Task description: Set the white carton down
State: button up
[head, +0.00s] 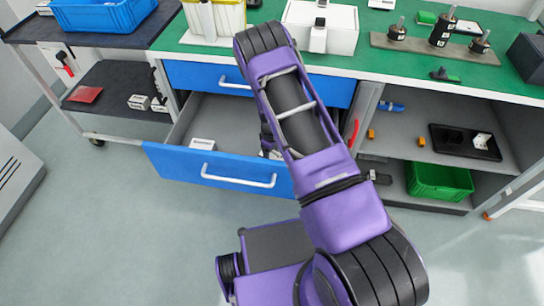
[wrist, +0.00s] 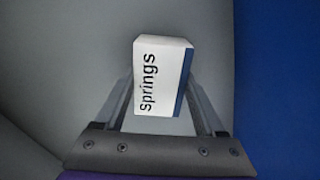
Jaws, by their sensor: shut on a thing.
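The white carton (wrist: 160,78), printed "Springs" with a dark blue stripe along its right side, is between the two fingers of my gripper (wrist: 165,95) in the wrist view. My gripper is shut on it. In the head view my arm reaches down over the open blue drawer (head: 222,170) and hides most of the gripper. A small white patch shows beside the arm there; I cannot tell if it is the held carton. In the wrist view a grey surface is behind the carton, and I cannot judge the gap to it.
Another white carton (head: 203,143) lies in the drawer's left part, with bare drawer floor around it. The green worktop (head: 390,70) above holds a white box and black-handled tools. A trolley (head: 100,65) stands left. A green crate (head: 440,180) is on the lower right shelf.

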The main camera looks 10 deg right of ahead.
aim_at(272, 156)
jog(key=o, duration=1.5)
jog(key=shift+f, duration=0.1)
notch_tip(272, 156, up, 12)
jog(key=shift+r+p, duration=0.2)
jog(key=shift+p, duration=0.85)
